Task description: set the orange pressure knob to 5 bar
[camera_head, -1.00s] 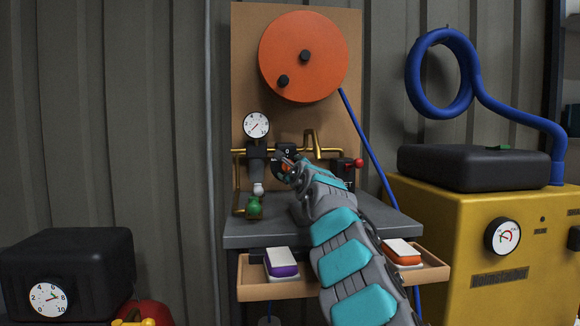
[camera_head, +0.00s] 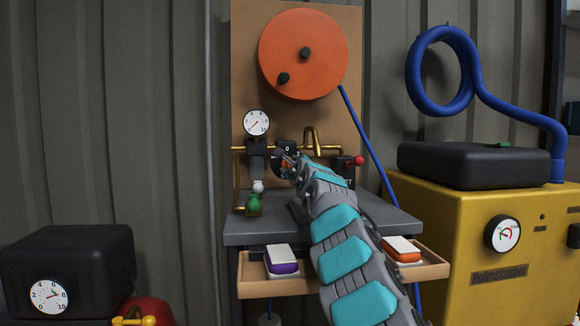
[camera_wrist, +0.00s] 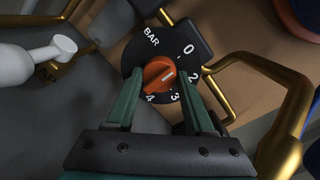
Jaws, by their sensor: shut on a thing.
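The orange pressure knob (camera_wrist: 160,68) sits on a round black dial (camera_wrist: 139,53) marked BAR, with 0, 2, 3 and 4 readable. Other marks are hidden or not legible. My gripper (camera_wrist: 160,76) is shut on the knob, one green finger on each side.
Brass pipes (camera_wrist: 288,150) run close to my gripper on the right. A green knob (camera_head: 253,204) is low on the left, and a red-tipped lever (camera_head: 359,160) to the right. A grey bench (camera_head: 260,232) and a tray (camera_head: 300,288) with purple and orange blocks lie below.

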